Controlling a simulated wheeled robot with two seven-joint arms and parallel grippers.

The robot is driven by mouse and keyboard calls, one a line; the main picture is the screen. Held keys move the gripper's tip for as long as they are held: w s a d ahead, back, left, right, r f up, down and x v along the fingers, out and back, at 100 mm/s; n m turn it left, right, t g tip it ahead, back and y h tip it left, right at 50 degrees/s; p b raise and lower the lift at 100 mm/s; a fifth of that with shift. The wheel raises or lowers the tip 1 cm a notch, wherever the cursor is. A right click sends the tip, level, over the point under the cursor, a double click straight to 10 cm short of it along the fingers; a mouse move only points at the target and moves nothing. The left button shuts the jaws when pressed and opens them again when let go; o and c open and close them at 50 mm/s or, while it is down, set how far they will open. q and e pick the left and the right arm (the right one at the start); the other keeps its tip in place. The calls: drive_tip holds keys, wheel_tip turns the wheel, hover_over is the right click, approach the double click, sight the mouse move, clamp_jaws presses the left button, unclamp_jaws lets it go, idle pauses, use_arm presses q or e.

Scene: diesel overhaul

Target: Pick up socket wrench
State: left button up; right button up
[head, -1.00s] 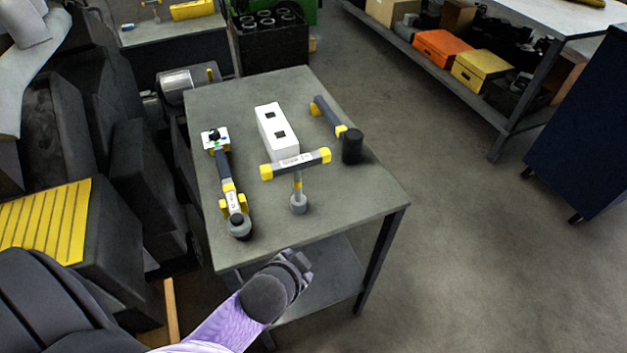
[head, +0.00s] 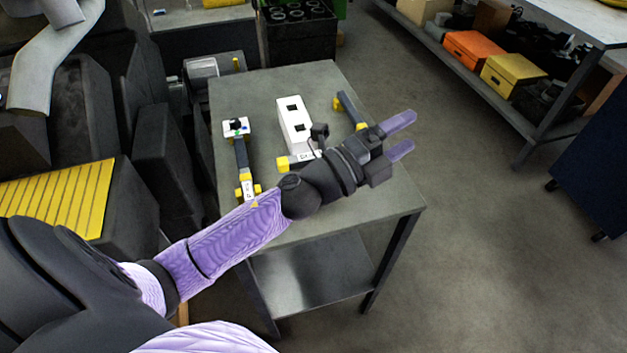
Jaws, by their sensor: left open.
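Three tools with yellow parts lie on the grey table (head: 290,75). I cannot tell for sure which is the socket wrench. The T-handle tool (head: 283,163) shows only its yellow-ended bar; its shaft and socket end are hidden behind my left arm. My left gripper (head: 406,134) is open and empty, above the table's right edge. My right gripper is out of view.
A white block (head: 294,122) with two square holes stands mid-table. A dark crate (head: 298,35) is behind the table. Shelving at the right holds an orange box (head: 470,49) and a yellow box (head: 512,75). The floor right of the table is clear.

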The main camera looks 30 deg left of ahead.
use_arm(q)
drive_tip(key=d+r+m+g+h, duration=0.25)
drive_tip(key=m+g+h, duration=0.3)
drive_tip(key=m, duration=0.45)
drive_tip(key=m+g+y, duration=1)
drive_tip(key=m+y, duration=0.1)
drive_tip(key=y, duration=0.3)
hover_over(313, 154)
drive_tip(key=s+a, duration=0.1)
drive_tip(key=shift+h, duration=0.25)
wheel_tip(313, 154, down, 6)
drive_tip(key=shift+r, duration=0.25)
drive_tip(key=shift+a+f+n+g, duration=0.15)
drive_tip(key=shift+f+n+g, duration=0.1)
drive_tip(key=shift+f+n, duration=0.1)
drive_tip(key=b+x, duration=0.1)
drive_tip(key=x, duration=0.8)
drive_tip(key=shift+s+b, duration=0.15)
drive_tip(key=shift+b, duration=0.2)
clamp_jaws()
